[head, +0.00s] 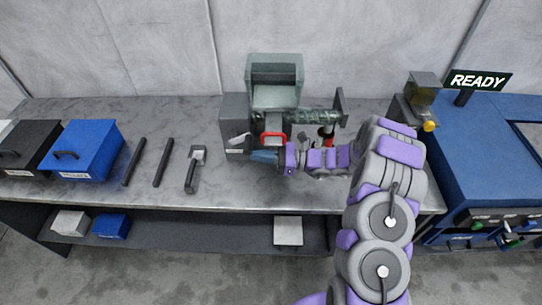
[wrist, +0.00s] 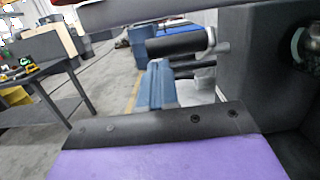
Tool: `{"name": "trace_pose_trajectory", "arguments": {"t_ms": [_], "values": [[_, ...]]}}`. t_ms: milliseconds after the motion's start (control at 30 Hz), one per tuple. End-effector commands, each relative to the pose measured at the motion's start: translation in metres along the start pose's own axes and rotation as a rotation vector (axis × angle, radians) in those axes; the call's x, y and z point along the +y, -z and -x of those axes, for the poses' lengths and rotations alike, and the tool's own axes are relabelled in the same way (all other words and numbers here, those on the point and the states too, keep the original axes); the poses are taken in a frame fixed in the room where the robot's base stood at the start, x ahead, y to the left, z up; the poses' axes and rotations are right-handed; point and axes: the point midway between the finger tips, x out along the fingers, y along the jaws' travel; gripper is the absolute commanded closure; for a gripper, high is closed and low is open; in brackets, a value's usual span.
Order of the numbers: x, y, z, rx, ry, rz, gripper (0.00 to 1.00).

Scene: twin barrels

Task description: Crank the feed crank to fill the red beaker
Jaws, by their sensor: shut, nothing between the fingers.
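The feeder stands on the bench in the head view, with a grey-green hopper (head: 275,76) above a grey housing (head: 234,117) and a ribbed feed tube (head: 313,116) running right. A red, handle-like loop (head: 272,137) shows below the hopper; I cannot tell if it belongs to the red beaker. A red and black part (head: 327,133) is under the tube's right end, partly hidden by my arm. My gripper (head: 262,156) is shut and empty, pointing left in front of the housing. In the wrist view, its blue fingers (wrist: 158,88) are below a dark cylinder (wrist: 178,44), possibly the crank grip. Contact is unclear.
Left on the bench are a blue box (head: 88,150), a black box (head: 32,145) and several dark bars and tools (head: 163,162).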

Motion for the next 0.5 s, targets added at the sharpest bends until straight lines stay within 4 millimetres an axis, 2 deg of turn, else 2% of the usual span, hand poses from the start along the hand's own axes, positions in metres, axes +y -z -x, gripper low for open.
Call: {"name": "trace_pose_trajectory", "arguments": {"t_ms": [300, 500], "values": [[0.001, -0.004, 0.008, -0.004, -0.003, -0.001, 1.00], [0.001, -0.014, 0.000, 0.046, -0.005, -0.001, 1.00]]}}
